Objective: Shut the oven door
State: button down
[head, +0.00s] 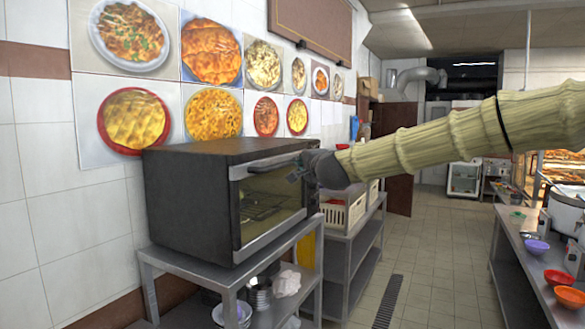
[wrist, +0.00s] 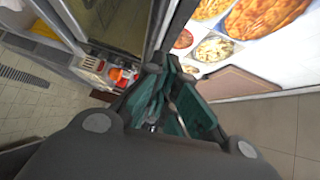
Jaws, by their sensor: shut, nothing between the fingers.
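The oven (head: 185,200) is a dark box on a metal stand at left in the head view. Its glass-fronted door (head: 268,205) stands upright across the front, with a light metal handle bar (head: 262,164) along the top. No gap at the door's edge is clear, so I cannot tell if it is fully shut. My gripper (head: 297,174) is at the door's upper right corner, partly overlapping it; contact is unclear. In the wrist view my gripper (wrist: 168,75) shows green-padded fingers shut and empty, beside the oven's glass (wrist: 118,22) and edge.
The metal stand (head: 228,277) holds bowls and pots below the oven. A shelf unit with a white crate (head: 345,208) stands beyond it. A counter (head: 520,255) with colored bowls runs along the right. The tiled aisle (head: 420,260) between is clear.

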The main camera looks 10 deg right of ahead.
jog(key=shift+s+b, duration=1.3)
jog(key=shift+s, duration=2.6)
notch_tip(320, 180, down, 24)
jog(key=a+n+g, duration=0.1)
jog(key=n+g, duration=0.2)
jog(key=s+f+n+g, duration=0.15)
jog(key=s+f, duration=0.25)
jog(key=f, duration=0.6)
jog(key=s+f+n+g, duration=0.15)
jog(key=s+f, duration=0.25)
jog(key=f, duration=0.7)
jog(key=s+f+n+g, duration=0.15)
jog(key=s+f, duration=0.35)
jog(key=f, duration=0.5)
jog(key=s+d+f+n+g+h, duration=0.1)
jog(key=s+d+f+n+g, duration=0.15)
jog(key=s+f, duration=0.75)
jog(key=s+d+f+n+g+h, duration=0.1)
jog(key=s+d+f+g, duration=0.15)
jog(key=s+f, duration=0.7)
jog(key=s+d+f+n+g, duration=0.2)
jog(key=s+f, duration=0.1)
jog(key=s, duration=0.9)
jog(key=s+d+f+n+g, duration=0.2)
jog(key=s+f, duration=0.2)
jog(key=s, duration=0.8)
jog(key=shift+h, duration=0.3)
